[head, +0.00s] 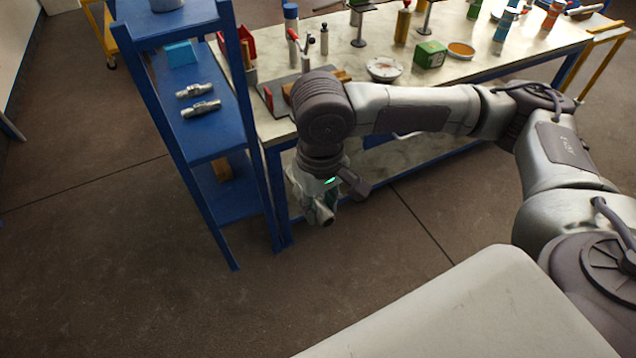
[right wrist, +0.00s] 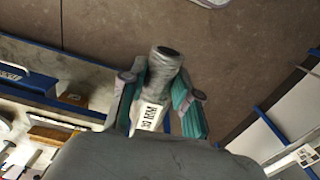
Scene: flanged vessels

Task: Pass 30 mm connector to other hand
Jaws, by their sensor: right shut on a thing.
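The 30 mm connector (right wrist: 165,64) is a grey cylinder with a dark, ribbed end and a white label. The label's dark letters are upside down and seem to read 30 MM. In the right wrist view it sits between the green-padded fingers of my right gripper (right wrist: 160,92), which is shut on it. In the head view my right gripper (head: 318,200) hangs down in front of the workbench, right of the blue shelf, with the connector's end showing low between the fingers. My left gripper is not in view.
A blue shelf rack (head: 222,128) holds two metal fittings (head: 200,107) and a light-blue block (head: 180,53). The workbench (head: 470,22) behind carries a green box (head: 431,54), a dish (head: 386,69) and several tools. The floor (head: 130,250) in front is clear.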

